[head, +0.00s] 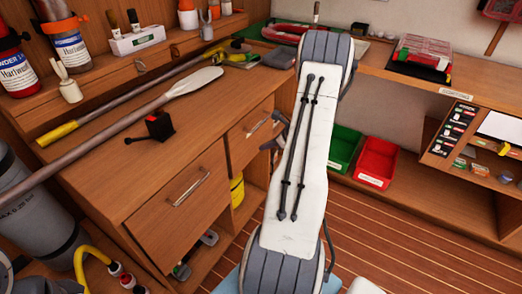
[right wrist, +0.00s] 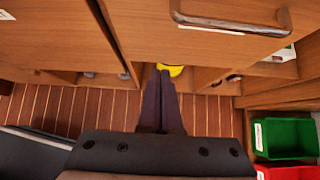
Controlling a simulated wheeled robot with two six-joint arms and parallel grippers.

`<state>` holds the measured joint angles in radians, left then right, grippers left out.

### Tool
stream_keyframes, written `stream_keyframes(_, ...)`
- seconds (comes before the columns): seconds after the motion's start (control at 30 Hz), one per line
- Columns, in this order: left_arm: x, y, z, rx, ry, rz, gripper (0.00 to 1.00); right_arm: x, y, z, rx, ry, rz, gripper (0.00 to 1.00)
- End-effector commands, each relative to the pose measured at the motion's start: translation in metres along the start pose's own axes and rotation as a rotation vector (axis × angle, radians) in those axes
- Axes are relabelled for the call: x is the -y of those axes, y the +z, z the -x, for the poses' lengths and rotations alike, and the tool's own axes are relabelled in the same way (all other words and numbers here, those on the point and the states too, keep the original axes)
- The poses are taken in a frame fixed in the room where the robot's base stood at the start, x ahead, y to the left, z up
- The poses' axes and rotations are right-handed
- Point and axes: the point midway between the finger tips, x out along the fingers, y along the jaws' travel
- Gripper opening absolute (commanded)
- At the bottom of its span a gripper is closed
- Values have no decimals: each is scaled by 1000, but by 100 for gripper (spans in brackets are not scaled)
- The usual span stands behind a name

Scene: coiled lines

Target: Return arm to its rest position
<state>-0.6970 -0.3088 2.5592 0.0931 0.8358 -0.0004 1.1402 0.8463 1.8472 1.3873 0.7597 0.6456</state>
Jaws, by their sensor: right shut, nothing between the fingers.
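My right arm fills the middle of the head view, its white link running from the bottom up towards the counter's right end and hiding most of the forearm. My right gripper (head: 268,145) shows as a small dark shape at the left edge of that link, in front of the drawer cabinet. In the right wrist view its two dark fingers (right wrist: 161,78) lie together, with nothing between them. They point towards the cabinet's lower front and the open space under the drawers. My left gripper is not in view.
The wooden counter (head: 100,155) holds a paddle (head: 190,88) and a black-and-red box (head: 158,125). A drawer handle (right wrist: 230,18) is near my wrist. Green (head: 344,147) and red (head: 377,160) bins stand to the right. Striped floor (head: 380,230) is open at lower right.

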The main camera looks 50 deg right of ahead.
Motion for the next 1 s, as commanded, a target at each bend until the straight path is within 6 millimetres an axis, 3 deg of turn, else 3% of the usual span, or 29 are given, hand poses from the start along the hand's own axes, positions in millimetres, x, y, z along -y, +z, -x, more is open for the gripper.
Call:
stream_keyframes(0.1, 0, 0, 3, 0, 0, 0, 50, -4, 4, 23, -1, 5, 6, 0)
stream_keyframes(0.3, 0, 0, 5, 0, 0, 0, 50, -6, 4, 48, -1, 9, 6, 0)
stream_keyframes(0.63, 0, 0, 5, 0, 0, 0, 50, -5, 2, 55, -3, 9, 5, 0)
stream_keyframes(0.73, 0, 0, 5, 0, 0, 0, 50, -14, 8, 52, -16, 29, 47, 0)
stream_keyframes(0.87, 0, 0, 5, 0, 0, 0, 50, -61, 30, 38, -87, 136, 278, 0)
stream_keyframes(1.0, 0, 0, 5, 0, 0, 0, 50, -154, 57, 29, -202, 346, 799, 0)
